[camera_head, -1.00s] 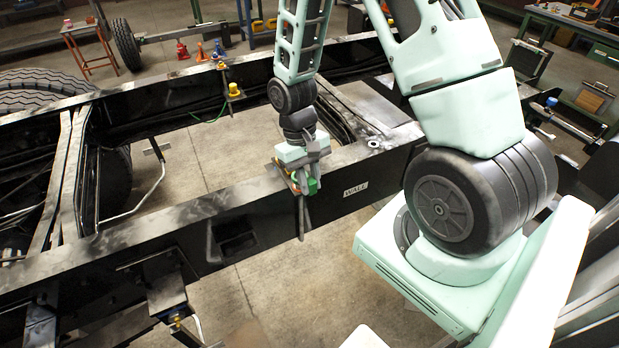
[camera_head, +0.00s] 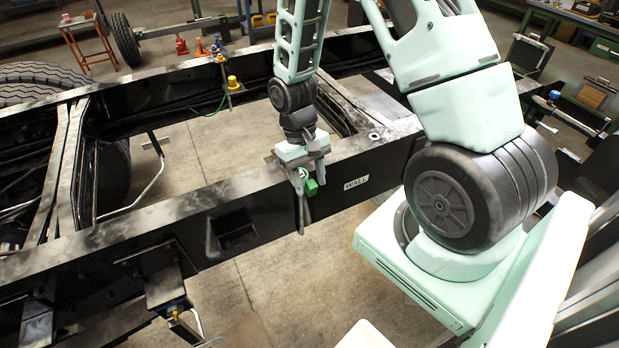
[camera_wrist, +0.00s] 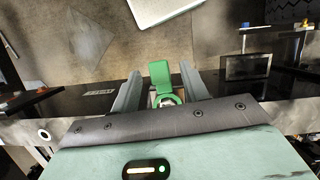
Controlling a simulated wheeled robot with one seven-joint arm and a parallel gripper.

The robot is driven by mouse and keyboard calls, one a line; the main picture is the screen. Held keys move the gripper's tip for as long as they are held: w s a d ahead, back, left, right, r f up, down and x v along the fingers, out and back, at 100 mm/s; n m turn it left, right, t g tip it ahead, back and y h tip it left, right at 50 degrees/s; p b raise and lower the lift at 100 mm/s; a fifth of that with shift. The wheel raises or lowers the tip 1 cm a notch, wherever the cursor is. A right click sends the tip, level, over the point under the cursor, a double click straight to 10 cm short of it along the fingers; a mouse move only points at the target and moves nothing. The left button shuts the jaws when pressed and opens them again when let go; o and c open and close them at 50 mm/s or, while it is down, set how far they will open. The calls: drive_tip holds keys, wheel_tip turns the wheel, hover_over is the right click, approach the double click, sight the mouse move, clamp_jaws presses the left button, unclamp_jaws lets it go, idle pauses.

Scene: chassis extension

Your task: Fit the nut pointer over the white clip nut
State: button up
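The green nut pointer (camera_wrist: 160,75) has a flat tab and a ring. In the wrist view it sits between the fingers of my gripper (camera_wrist: 164,82), which look closed against the sides of its ring. A small pale spot (camera_wrist: 166,103) shows inside the ring; I cannot tell whether it is the white clip nut or whether the ring is around it. In the head view my gripper (camera_head: 304,185) points down at the near chassis rail, with the green pointer (camera_head: 311,187) beside the rail's outer face. No clip nut can be made out there.
The black near rail (camera_head: 150,215) runs across the view, with a WALL label (camera_head: 356,183) right of my gripper and a rectangular opening (camera_head: 232,231) left of it. Open floor (camera_head: 300,285) lies in front.

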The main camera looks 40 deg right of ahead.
drive_tip(key=b+v, duration=0.2)
drive_tip(key=v, duration=1.5)
drive_tip(key=shift+r+b, duration=0.25)
drive_tip(key=shift+b, duration=0.15)
drive_tip(key=s+a+n+t+b, duration=0.2)
drive_tip(key=s+a+n, duration=0.3)
drive_tip(key=a, duration=0.9)
drive_tip(key=s+a+f+n, duration=0.1)
drive_tip(key=s+a+n, duration=0.1)
drive_tip(key=s+a, duration=0.2)
drive_tip(key=s+a+f+n+t+b, duration=0.1)
drive_tip(key=s+a+n, duration=0.2)
drive_tip(key=s, duration=0.6)
drive_tip(key=shift+s+a+f+t, duration=0.2)
drive_tip(key=shift+s+a+t, duration=0.15)
drive_tip(key=shift+a, duration=0.5)
